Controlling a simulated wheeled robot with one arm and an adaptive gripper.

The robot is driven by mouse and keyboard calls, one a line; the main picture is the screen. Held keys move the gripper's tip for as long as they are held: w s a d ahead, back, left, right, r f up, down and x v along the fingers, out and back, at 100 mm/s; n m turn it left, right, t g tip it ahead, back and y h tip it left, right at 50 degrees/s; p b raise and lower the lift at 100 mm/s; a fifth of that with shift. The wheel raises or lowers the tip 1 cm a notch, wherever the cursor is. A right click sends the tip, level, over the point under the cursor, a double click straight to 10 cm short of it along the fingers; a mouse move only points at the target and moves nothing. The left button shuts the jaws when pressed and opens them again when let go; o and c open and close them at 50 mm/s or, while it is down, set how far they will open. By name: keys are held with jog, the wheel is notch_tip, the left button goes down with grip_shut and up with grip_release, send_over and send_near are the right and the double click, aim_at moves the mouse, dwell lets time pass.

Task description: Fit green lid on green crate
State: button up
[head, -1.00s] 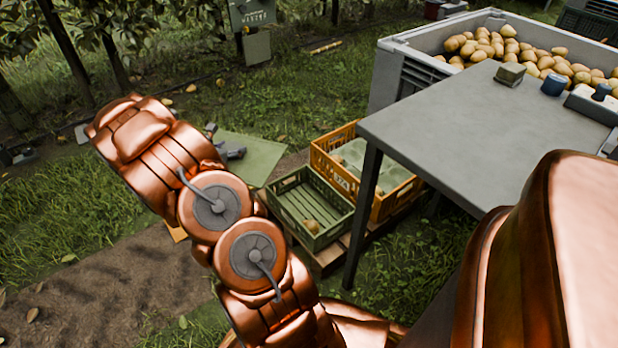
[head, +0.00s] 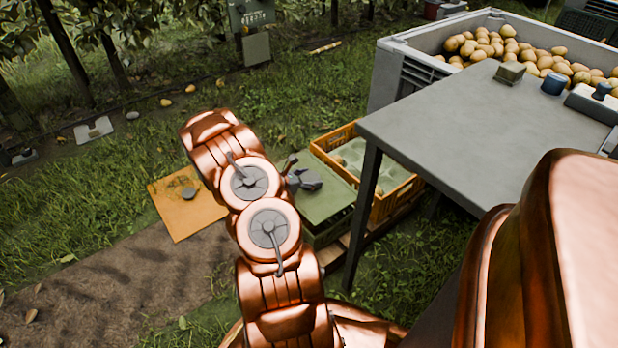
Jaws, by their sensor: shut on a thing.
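The green lid (head: 328,203) is a flat panel over the green crate (head: 328,234), covering its opening in the head view. Only a low part of the crate's side shows under the lid. I cannot tell whether the lid touches the rim all round. My gripper (head: 305,181) is at the lid's upper left part, dark and partly hidden by my copper arm. It is shut on the lid. The arm hides the lid's left side.
An orange crate (head: 403,205) with a pale green tray inside stands right beside the green crate. An orange panel (head: 184,212) lies on the ground to the left. A grey table (head: 470,130) stands close on the right.

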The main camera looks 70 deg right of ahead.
aim_at(309, 191)
jog(key=shift+f+b, duration=0.8)
jog(key=shift+f, duration=1.85)
jog(key=shift+w+a, duration=0.1)
jog(key=shift+a, duration=0.05)
jog(key=shift+f+b, duration=0.45)
jog(key=shift+f, duration=0.15)
jog(key=o, duration=1)
jog(key=p+v, duration=0.4)
jog(key=v, duration=0.7)
dwell(0.5)
